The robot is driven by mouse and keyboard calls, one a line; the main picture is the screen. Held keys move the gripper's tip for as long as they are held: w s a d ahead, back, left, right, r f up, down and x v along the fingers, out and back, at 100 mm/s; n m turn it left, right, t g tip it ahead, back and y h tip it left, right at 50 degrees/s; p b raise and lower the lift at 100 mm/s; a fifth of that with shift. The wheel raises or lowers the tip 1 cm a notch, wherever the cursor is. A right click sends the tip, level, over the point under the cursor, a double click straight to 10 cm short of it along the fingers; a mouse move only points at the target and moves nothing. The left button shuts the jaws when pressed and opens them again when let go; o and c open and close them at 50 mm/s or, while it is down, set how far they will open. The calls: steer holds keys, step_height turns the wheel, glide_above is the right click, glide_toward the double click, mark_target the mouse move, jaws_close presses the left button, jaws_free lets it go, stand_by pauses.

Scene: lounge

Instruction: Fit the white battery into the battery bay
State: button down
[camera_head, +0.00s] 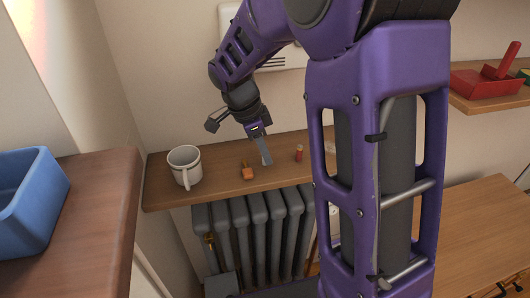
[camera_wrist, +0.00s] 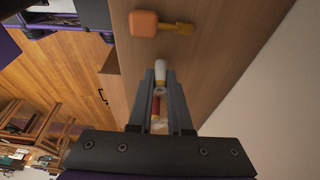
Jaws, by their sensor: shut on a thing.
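The white battery (camera_wrist: 160,72) is between the fingertips of my gripper (camera_wrist: 160,88) in the wrist view, its rounded end reaching past them. My gripper is shut on it. In the head view my gripper (camera_head: 264,157) points down at the wooden shelf (camera_head: 220,177), between an orange object and a small red cylinder. I cannot tell whether the battery touches the shelf. I cannot make out a battery bay for certain. A white wall unit (camera_head: 290,56) with dark slots is partly hidden behind my arm.
On the shelf are a white mug (camera_head: 185,166), an orange object with a stub (camera_head: 247,172) and the red cylinder (camera_head: 299,153). A grey radiator (camera_head: 240,235) is below. A blue bin (camera_head: 28,200) stands left. A red tray (camera_head: 487,82) is on the right shelf.

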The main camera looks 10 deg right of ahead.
steer(key=shift+r+p, duration=1.2)
steer(key=shift+r, duration=1)
